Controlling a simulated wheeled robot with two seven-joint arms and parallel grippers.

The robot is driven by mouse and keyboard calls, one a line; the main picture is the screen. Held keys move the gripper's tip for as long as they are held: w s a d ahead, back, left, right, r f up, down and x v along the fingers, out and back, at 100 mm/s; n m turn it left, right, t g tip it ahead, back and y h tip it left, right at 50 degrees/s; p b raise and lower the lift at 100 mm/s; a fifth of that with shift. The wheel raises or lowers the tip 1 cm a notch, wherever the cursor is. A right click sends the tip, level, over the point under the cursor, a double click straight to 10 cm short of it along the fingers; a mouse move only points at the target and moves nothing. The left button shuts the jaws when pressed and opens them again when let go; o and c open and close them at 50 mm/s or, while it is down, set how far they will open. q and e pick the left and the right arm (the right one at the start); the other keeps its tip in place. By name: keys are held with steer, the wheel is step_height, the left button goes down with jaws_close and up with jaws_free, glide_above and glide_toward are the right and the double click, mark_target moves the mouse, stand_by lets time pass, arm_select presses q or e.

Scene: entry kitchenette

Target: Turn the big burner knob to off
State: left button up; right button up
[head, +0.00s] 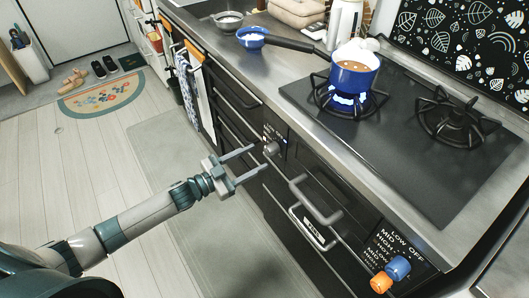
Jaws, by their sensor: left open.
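A grey knob (272,148) sits on the left control panel of the black stove front, beside a small blue light. On the right panel, marked LOW, MID, HIGH and OFF, are a blue knob (397,268) and an orange knob (381,282). I cannot tell from markings which one is the big burner knob. My left gripper (262,157) is open, its two fingers pointing at the grey knob, with the fingertips close to it in the picture; contact cannot be told. Blue flame burns on the left burner (347,103) under a blue pot (354,77). My right gripper is not in view.
The pot's dark handle reaches left over the counter (220,40). The right burner (452,118) is unlit and empty. A bar handle (316,205) sticks out from the stove front, right of my gripper.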

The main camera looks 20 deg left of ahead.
mark_target(266, 153)
arm_select(q)
steer(key=shift+x, duration=2.35)
steer(key=shift+c, duration=0.5)
steer(key=c, duration=0.9)
